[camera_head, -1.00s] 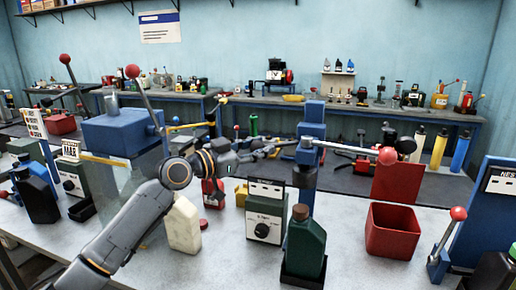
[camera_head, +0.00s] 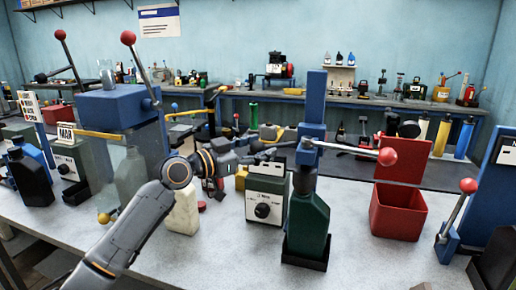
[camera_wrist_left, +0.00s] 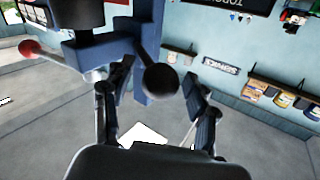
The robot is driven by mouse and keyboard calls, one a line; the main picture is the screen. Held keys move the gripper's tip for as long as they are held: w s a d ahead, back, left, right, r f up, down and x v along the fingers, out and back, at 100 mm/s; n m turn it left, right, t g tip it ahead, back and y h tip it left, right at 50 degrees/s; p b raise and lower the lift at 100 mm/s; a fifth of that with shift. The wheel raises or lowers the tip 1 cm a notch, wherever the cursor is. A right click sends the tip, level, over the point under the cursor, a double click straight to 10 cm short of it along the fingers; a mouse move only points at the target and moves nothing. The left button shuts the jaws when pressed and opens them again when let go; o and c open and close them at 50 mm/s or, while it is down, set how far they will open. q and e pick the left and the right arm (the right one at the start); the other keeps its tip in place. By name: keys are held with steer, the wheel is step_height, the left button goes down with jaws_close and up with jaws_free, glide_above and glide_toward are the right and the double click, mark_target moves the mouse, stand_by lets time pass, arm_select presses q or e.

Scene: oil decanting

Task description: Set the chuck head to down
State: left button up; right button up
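The blue chuck head (camera_head: 311,138) sits on a blue upright column left of the red bin. My left gripper (camera_head: 278,147) reaches the head from the left. In the left wrist view its fingers (camera_wrist_left: 155,118) are spread, with a black round knob (camera_wrist_left: 160,80) between or just beyond them; contact is not clear. My right gripper is not in view.
A green box with a dial (camera_head: 264,207) stands left of the bottle. The red bin (camera_head: 397,213) and a blue stand with a red-ball lever (camera_head: 467,186) are to the right.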

arm_select(q)
steer(key=shift+s+a, duration=0.1)
steer(key=shift+a, duration=0.15)
steer(key=v, duration=1.1)
steer(key=shift+s, duration=0.25)
steer(key=shift+a, duration=0.1)
